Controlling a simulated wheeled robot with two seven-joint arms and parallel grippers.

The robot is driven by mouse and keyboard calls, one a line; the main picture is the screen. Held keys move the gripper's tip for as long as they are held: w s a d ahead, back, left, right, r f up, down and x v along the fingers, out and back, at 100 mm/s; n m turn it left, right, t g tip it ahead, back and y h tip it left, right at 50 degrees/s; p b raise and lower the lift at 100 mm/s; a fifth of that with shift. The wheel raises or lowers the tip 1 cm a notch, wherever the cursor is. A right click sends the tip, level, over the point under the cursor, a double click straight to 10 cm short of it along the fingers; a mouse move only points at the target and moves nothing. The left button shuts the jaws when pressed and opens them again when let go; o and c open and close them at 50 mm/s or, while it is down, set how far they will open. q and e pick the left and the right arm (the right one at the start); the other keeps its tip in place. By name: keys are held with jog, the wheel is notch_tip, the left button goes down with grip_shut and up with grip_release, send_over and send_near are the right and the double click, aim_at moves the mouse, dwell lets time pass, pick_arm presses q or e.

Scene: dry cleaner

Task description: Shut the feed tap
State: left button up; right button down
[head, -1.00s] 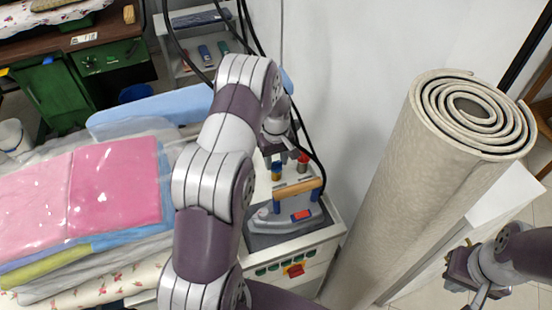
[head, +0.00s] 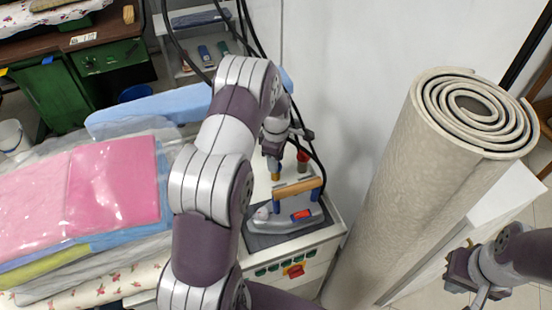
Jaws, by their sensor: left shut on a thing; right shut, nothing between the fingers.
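My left gripper (head: 272,160) points down behind the iron, over a small amber fitting (head: 277,175) on the white cabinet. It is shut on the upper part of this fitting, whose blue top is now covered. A red-topped fitting (head: 302,162) stands just to its right. I cannot tell for sure which of these is the feed tap, and the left arm hides part of the cabinet. My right gripper (head: 458,269) is shut and empty at the lower right, beside a pale stand and far from the cabinet.
An iron (head: 296,213) with a wooden handle rests on a dark pad on the cabinet. Dark hoses hang behind the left gripper. Folded pink laundry (head: 113,182) is stacked at the left. A tall rolled carpet (head: 405,185) stands between the cabinet and my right gripper.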

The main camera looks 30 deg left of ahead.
pick_arm(q)
jog(key=n, duration=0.4)
jog(key=shift+w+r, duration=0.1)
jog(key=shift+n, duration=1.9)
jog(key=o, duration=1.1)
jog(key=shift+a, duration=0.1)
jog(key=shift+c, duration=0.2)
notch_tip(320, 180, up, 13)
jog(key=b, duration=0.1)
jog(key=shift+b, duration=0.3)
jog(key=shift+f, duration=0.2)
